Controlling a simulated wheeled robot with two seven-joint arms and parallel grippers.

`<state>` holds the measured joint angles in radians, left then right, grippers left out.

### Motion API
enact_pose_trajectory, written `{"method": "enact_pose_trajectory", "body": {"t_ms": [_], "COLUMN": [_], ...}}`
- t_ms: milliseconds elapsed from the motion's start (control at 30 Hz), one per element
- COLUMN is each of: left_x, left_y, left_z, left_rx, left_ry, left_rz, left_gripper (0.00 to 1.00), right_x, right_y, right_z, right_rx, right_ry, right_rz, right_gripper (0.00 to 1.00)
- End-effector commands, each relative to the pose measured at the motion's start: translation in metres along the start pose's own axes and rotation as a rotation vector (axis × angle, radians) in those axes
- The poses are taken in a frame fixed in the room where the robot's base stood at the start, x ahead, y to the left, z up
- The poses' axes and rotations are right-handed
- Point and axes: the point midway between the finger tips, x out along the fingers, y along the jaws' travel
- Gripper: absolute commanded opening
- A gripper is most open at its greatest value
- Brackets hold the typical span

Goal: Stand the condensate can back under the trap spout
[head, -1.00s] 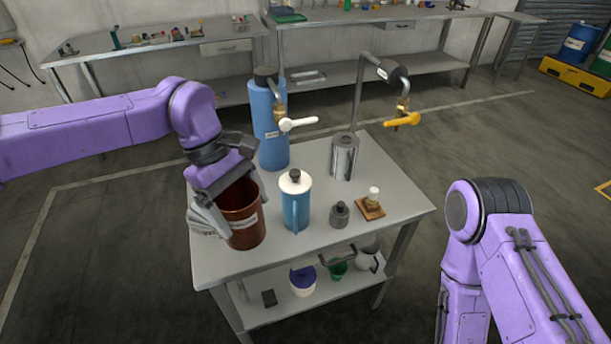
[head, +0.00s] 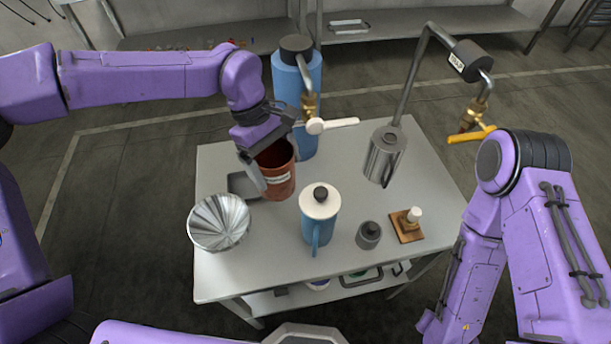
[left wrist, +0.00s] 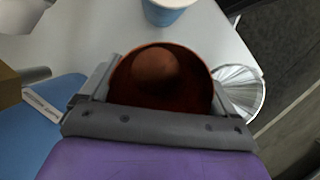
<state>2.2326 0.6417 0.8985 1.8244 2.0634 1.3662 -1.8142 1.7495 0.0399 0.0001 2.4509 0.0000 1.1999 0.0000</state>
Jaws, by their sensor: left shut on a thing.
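A red-brown can (head: 277,178) with a white label, too small to read, is at the back left of the table. My left gripper (head: 264,160) is shut on its rim, and the can leans slightly. I cannot tell whether its base touches the table. The left wrist view looks into the can's open mouth (left wrist: 162,80), between the gripper fingers (left wrist: 160,100). A bent pipe carries a dark labelled trap body (head: 466,60) and a brass spout with a yellow handle (head: 470,135), at the right. My right gripper is out of view.
A blue tank (head: 297,80) with a white-handled tap (head: 330,125) stands behind the can.

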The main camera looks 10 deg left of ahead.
Motion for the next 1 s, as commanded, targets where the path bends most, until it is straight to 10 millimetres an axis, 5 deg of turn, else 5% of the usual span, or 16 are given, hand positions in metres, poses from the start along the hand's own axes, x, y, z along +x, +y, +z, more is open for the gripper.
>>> {"method": "enact_pose_trajectory", "body": {"t_ms": [267,600,1000], "left_x": [0.065,0.072,0.088], "left_y": [0.001,0.034,0.033], "left_z": [-0.029,-0.006,-0.014], "left_rx": [-0.002,-0.001,-0.005], "left_ry": [0.0,0.003,-0.001], "left_rz": [-0.003,-0.001,0.001], "left_gripper": [0.49,0.49,0.49], "right_x": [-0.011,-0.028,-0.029], "right_y": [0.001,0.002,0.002], "right_z": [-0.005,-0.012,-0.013], "right_rx": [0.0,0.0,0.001], "right_ry": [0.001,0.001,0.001], "right_rz": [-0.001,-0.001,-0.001], "right_gripper": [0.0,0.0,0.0]}}
